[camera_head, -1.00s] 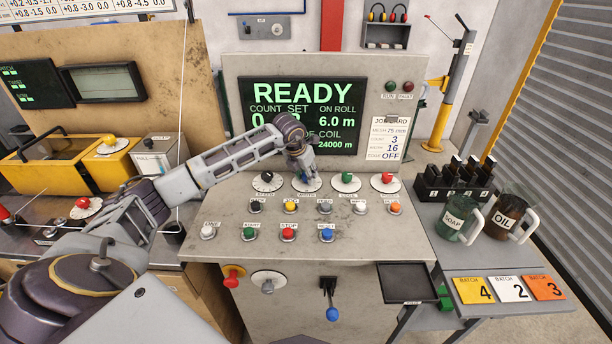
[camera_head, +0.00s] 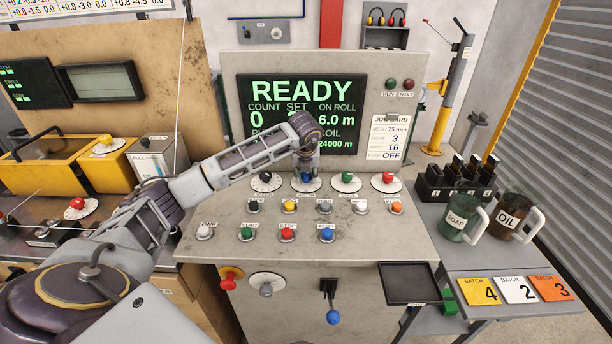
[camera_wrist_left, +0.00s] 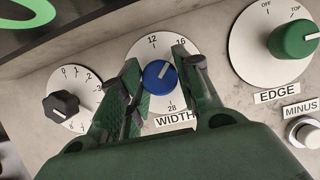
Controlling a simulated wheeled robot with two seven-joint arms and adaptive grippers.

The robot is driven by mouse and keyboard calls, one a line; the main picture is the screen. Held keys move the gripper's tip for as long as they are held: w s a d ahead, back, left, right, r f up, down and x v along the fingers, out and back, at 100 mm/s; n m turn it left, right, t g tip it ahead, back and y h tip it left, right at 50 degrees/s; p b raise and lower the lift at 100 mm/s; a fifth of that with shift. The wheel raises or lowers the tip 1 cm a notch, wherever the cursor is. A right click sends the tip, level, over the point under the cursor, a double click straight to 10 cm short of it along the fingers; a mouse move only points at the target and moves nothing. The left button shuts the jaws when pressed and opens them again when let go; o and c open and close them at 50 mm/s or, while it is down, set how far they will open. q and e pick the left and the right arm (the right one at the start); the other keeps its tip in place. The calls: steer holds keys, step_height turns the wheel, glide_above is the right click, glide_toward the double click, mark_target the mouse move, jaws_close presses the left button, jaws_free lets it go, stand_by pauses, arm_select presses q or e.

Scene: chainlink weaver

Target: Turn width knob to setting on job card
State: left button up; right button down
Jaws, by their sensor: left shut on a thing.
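The blue width knob (camera_head: 307,179) sits on its white dial (camera_head: 307,187) in the knob row of the console. In the left wrist view the knob (camera_wrist_left: 159,77) lies between the two green fingers of my left gripper (camera_wrist_left: 166,88), which is shut on it. Its white mark points up and right, towards the 16 on the dial (camera_wrist_left: 152,112). In the head view my left gripper (camera_head: 306,168) comes down onto the knob from above. The job card (camera_head: 386,138) on the console's upright panel shows 75 mm, 3, 16 and OFF. My right gripper is out of view.
The black knob (camera_wrist_left: 62,106) and the green edge knob (camera_wrist_left: 293,40) stand close on either side. Several push buttons (camera_head: 287,233) line the panel below. Soap (camera_head: 457,218) and oil (camera_head: 508,219) jugs stand on the right side table.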

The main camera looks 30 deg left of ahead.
arm_select(q)
steer(key=shift+r, duration=0.1)
steer(key=o, duration=1)
steer(key=shift+s+d+r, duration=0.15)
steer(key=shift+r, duration=0.35)
steer(key=v, duration=1)
steer(key=shift+s+r, duration=0.2)
steer(key=shift+r, duration=0.15)
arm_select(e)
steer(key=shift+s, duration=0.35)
